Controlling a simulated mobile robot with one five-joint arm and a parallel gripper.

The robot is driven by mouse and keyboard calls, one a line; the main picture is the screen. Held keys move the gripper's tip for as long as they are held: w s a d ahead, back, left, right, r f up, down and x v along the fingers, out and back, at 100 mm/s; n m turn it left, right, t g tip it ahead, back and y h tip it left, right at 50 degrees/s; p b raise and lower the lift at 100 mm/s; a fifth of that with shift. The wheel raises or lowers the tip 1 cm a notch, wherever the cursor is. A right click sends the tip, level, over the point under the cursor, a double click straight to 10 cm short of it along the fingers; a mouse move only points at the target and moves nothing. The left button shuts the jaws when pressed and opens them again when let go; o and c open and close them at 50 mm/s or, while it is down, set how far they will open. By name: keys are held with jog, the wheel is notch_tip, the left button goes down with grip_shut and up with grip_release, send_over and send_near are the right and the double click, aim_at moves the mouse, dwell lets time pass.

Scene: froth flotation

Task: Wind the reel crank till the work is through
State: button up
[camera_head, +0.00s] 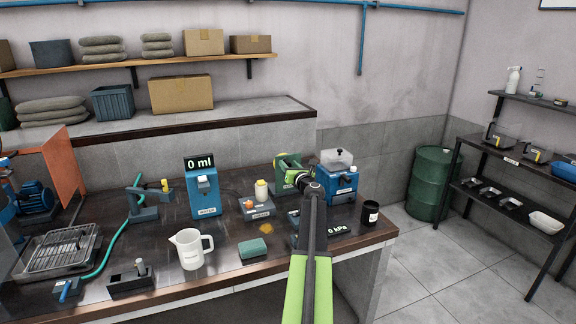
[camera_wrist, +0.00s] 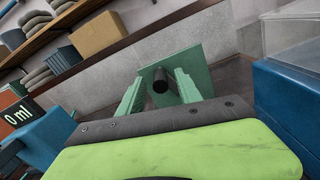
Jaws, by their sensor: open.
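The green reel stand (camera_head: 287,162) sits at the back of the bench, just beyond my gripper. In the wrist view the green stand (camera_wrist: 196,60) is straight ahead, with a dark round crank handle (camera_wrist: 160,82) seen nearly end-on in front of its plate. My gripper (camera_head: 303,182) is open and close to the reel, partly covering it in the head view. The lime and black body of my gripper fills the bottom of the wrist view. I cannot tell whether the jaws stand around the handle or touch it. The reel's winding is hidden.
A blue machine with a clear lid (camera_head: 338,184) stands close on the right. The blue dispenser reading 0 ml (camera_head: 203,195) is left. A white jug (camera_head: 189,250), a green sponge (camera_head: 252,248) and a black jar (camera_head: 370,213) stand nearer the front.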

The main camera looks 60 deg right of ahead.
jog(key=shift+w+d, duration=0.45)
jog(key=shift+w, duration=0.1)
grip_shut()
jog(key=shift+s+d+r+m, duration=0.1)
jog(key=shift+s+d+m, duration=0.1)
jog(key=shift+m, duration=0.4)
jog(key=shift+s+d+r+m, duration=0.1)
jog(key=shift+s+d+m, duration=0.1)
jog(key=shift+m, duration=0.4)
grip_release()
